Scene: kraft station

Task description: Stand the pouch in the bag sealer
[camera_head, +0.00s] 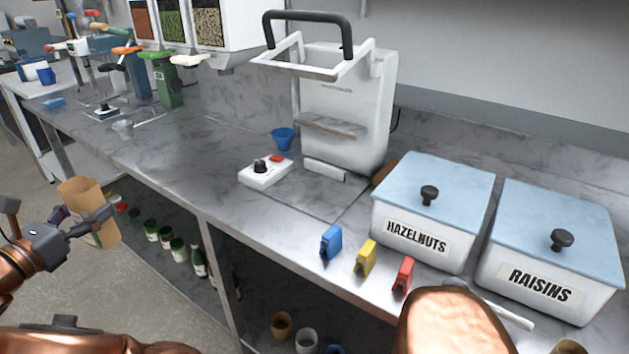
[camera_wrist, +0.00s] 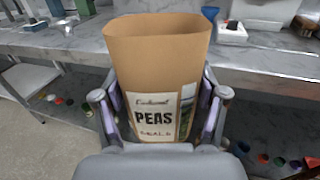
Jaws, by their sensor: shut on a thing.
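The pouch (camera_wrist: 157,65) is a brown kraft bag with a label reading PEAS, upright with its open top up in the wrist view. My gripper (camera_wrist: 160,112) is shut on it, one finger on each side. In the head view the pouch (camera_head: 85,212) and my gripper (camera_head: 88,222) are at the left, in front of the counter and apart from it. The bag sealer (camera_head: 345,110) is the white machine with a black handle on a raised frame, standing at the back of the counter. A small white control box (camera_head: 265,171) sits before it.
Bins of hazelnuts (camera_head: 425,205) and raisins (camera_head: 550,245) stand right of the sealer. Blue (camera_head: 331,242), yellow (camera_head: 366,258) and red (camera_head: 403,275) clips line the front edge. A blue funnel (camera_head: 284,138) stands left of the sealer. The counter (camera_head: 190,165) left of the control box is clear.

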